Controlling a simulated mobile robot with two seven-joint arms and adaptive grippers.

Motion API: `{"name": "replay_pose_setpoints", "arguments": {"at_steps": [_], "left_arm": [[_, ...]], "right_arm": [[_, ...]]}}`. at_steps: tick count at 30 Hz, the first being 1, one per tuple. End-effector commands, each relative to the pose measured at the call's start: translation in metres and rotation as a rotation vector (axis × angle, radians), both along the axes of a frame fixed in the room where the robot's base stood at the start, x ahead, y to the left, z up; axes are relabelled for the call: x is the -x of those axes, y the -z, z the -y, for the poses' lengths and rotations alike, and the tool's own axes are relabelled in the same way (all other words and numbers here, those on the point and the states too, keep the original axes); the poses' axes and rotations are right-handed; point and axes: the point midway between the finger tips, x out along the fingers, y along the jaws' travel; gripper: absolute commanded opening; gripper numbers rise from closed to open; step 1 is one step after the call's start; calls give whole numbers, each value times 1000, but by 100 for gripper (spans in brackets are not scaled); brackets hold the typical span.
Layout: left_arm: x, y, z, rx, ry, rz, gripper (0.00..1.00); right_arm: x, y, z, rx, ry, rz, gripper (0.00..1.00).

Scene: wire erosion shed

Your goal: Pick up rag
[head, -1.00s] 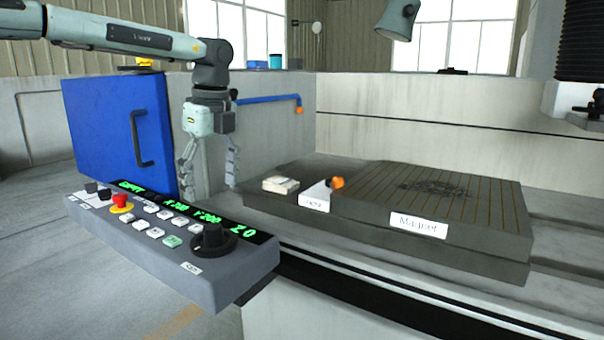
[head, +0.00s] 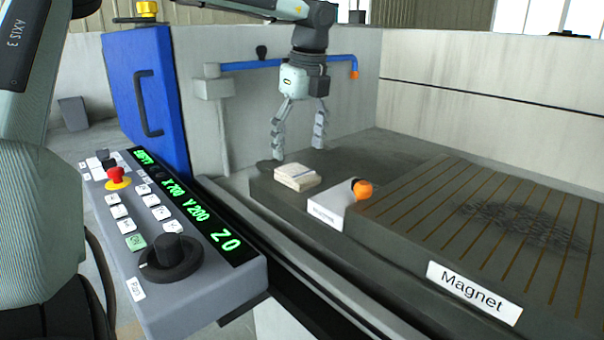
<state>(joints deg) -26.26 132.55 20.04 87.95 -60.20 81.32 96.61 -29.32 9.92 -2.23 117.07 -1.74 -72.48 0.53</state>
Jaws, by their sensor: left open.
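The rag (head: 297,177) is a small, pale, folded cloth. It lies on the left end of the dark machine bed, left of the white labelled block. My left gripper (head: 298,155) is open and empty, pointing down. Its two fingers are spread above and just behind the rag in the picture. I cannot tell the exact height gap, but the fingers do not appear to touch the rag. My right gripper is not in view.
A control panel (head: 168,225) with a red stop button and knob stands in front. A blue door (head: 150,95) is at the left. A blue pipe (head: 290,62) runs behind the gripper. The white block with orange knob (head: 362,189) and Magnet plate (head: 470,225) lie right of the rag.

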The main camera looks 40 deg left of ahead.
Motion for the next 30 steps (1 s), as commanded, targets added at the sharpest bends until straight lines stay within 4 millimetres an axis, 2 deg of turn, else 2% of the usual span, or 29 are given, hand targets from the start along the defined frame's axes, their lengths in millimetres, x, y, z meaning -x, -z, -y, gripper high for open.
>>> {"name": "replay_pose_setpoints", "arguments": {"at_steps": [4,7,10,20,30], "left_arm": [[-1,18,-3,3,-1,-3,76],[-2,34,-5,3,1,-2,76],[-2,47,-8,2,-1,-1,76],[-3,54,-9,-1,-1,2,75],[-3,53,-9,-1,-1,2,32]], "right_arm": [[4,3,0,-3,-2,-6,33],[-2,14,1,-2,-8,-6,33],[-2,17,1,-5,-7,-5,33],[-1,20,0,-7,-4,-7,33],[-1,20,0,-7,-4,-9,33]]}}
